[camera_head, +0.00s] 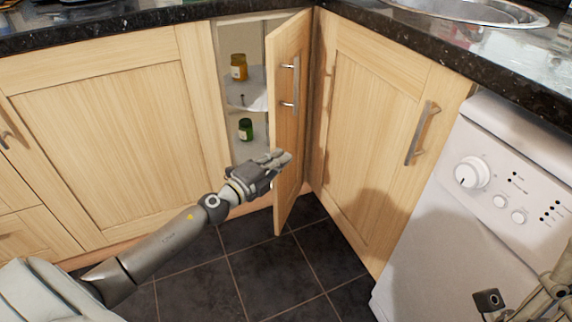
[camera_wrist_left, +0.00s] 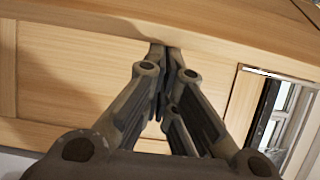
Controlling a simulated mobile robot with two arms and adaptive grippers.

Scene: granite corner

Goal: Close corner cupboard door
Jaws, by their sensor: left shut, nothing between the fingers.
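The corner cupboard door (camera_head: 289,130) is a narrow light-wood panel. It stands open, swung out from the corner, with a metal handle (camera_head: 297,83) on its visible face. My left gripper (camera_head: 284,159) is shut and empty, overlapping the lower middle of the door in the head view. In the left wrist view its closed fingertips (camera_wrist_left: 166,52) point at a wood surface (camera_wrist_left: 80,90); I cannot tell whether they touch it. My right gripper (camera_head: 525,300) shows only in part at the bottom right, and its jaw state is unclear.
Inside the open cupboard are an amber jar (camera_head: 239,67) and a green jar (camera_head: 246,129) on pale shelves. A closed cupboard door (camera_head: 372,120) is right of the corner, beside a white washing machine (camera_head: 445,210). Dark floor tiles (camera_head: 265,270) are clear below. A granite worktop (camera_head: 120,25) runs above.

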